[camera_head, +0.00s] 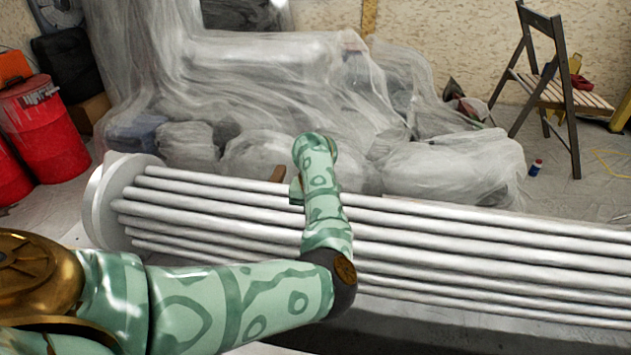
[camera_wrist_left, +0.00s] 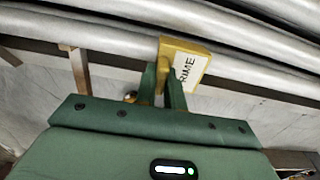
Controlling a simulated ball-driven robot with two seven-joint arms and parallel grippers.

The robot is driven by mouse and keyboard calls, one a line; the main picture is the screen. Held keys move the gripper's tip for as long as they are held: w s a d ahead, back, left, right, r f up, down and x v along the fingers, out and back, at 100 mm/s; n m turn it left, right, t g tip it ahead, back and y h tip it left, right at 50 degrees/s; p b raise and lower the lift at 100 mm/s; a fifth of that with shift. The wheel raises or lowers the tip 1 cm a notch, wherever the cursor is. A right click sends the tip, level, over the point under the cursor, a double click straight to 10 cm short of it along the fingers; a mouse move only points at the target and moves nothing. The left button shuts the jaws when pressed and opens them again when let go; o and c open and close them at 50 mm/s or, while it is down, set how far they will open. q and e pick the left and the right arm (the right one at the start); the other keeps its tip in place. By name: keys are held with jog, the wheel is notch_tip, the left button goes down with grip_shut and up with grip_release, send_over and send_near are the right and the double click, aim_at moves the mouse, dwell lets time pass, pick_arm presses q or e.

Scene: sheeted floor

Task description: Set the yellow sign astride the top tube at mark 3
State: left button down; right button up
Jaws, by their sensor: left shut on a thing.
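The yellow sign (camera_wrist_left: 185,46) shows in the left wrist view, with a white face on which the letters "RIME" can be read. My left gripper (camera_wrist_left: 164,80) is shut on it. The sign overlaps the edge of the nearest pale tube (camera_wrist_left: 100,37) in that view; I cannot tell whether it touches or straddles it. In the head view the top tube (camera_head: 220,181) runs along the far side of the tube bundle, and my left forearm crosses in front of it. The sign and left fingertips are hidden there. I see no numbered marks. My right gripper is not in view.
A round white end plate (camera_head: 97,208) closes the bundle at left. Plastic-sheeted heaps (camera_head: 250,90) lie behind it. Red drums (camera_head: 42,125) stand at left, a folding chair (camera_head: 560,92) at back right. A small wooden piece (camera_wrist_left: 76,62) sits beside the tube.

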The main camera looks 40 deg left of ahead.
pick_arm(q)
jog(key=shift+f+b, duration=0.75)
jog(key=shift+f, duration=0.95)
jog(key=c, duration=1.4)
grip_release()
jog(key=shift+r, duration=0.15)
